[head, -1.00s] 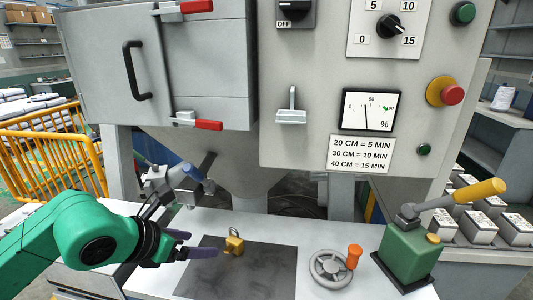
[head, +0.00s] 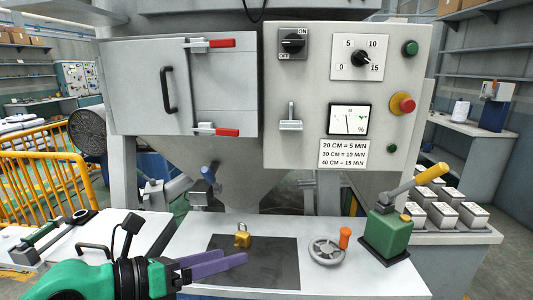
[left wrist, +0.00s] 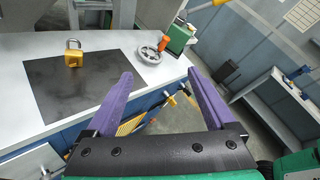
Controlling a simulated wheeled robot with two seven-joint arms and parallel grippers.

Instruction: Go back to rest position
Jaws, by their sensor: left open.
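My left gripper (head: 214,264) has purple fingers and reaches in from the lower left, in front of the bench. In the left wrist view its two fingers (left wrist: 158,95) stand wide apart with nothing between them. A yellow padlock (head: 242,238) stands on a dark mat (head: 270,265) on the white bench, beyond the gripper and apart from it. The padlock also shows in the left wrist view (left wrist: 73,58). My right gripper is in neither view.
The grey machine (head: 215,90) stands behind the bench. A handwheel (head: 326,252) with an orange knob and a green lever unit (head: 386,235) with a yellow handle stand right of the mat. A yellow railing (head: 50,180) is at left. Floor shows in front of the bench.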

